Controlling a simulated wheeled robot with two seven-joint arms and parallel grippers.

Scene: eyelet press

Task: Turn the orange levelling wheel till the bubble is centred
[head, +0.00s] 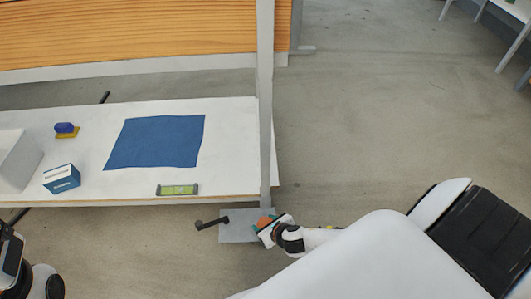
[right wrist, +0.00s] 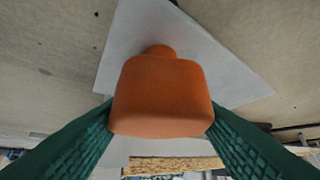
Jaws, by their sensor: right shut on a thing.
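The orange levelling wheel (right wrist: 160,95) fills the middle of the right wrist view, and a bit of it shows in the head view (head: 265,221). My right gripper (head: 268,228) is shut on it, with a green ribbed finger on each side. The wheel sits over a pale grey plate (head: 235,233) below the bench's front right corner. The spirit level (head: 177,190) with a green-yellow vial lies on the bench (head: 235,150) near its front edge. Its bubble is too small to make out. Part of my left arm shows at the lower left; its fingertips are not visible.
A black crank handle (head: 210,223) is beside the plate. A grey post (head: 265,110) rises at the bench's right end. A blue cloth (head: 157,141), a blue box (head: 62,179) and a blue-and-yellow item (head: 66,130) lie on the bench. The floor to the right is clear.

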